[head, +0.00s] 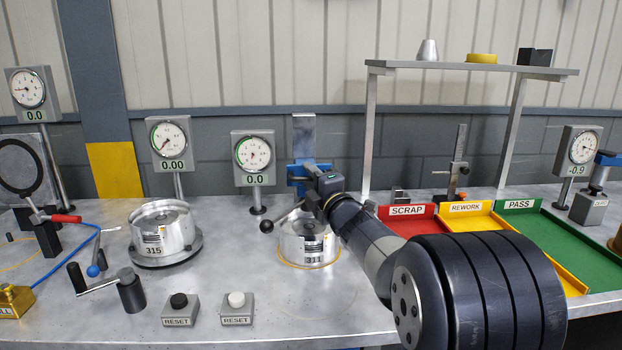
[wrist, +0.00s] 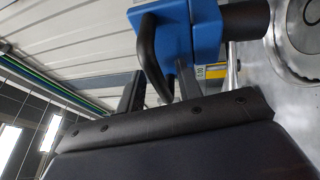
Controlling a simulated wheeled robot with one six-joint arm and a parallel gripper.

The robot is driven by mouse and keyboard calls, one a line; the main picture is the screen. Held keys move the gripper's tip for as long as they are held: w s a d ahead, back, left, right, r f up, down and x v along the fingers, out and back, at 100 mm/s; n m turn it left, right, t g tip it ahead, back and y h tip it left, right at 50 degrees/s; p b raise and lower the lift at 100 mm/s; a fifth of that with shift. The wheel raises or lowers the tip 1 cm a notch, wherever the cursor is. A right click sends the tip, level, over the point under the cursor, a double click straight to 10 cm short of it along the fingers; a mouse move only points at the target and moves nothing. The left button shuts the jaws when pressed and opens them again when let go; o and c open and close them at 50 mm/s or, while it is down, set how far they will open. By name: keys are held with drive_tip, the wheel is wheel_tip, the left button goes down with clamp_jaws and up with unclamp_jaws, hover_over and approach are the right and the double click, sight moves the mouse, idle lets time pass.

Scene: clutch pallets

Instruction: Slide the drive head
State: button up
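The drive head is a blue block (head: 297,172) on an upright grey column behind the clutch marked 311 (head: 308,243). In the wrist view the blue block (wrist: 185,35) fills the upper middle, with a dark cylinder (wrist: 245,20) at its right. A curved black handle (wrist: 150,55) sticks out from it. My gripper (head: 318,196) is at the drive head in the head view, its fingers mostly hidden there. In the wrist view my gripper (wrist: 160,88) has its fingers apart, one each side of the handle's lower end. I see a gap at the right finger.
A ball-ended lever (head: 267,226) stands left of my gripper. Clutch 315 (head: 165,235), a crank (head: 130,290) and two reset buttons stand to the left. SCRAP (head: 407,211), REWORK (head: 466,208) and PASS (head: 519,204) trays lie right, below a raised shelf (head: 470,68).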

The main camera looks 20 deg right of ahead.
clamp_jaws()
idle(0.3)
idle(0.3)
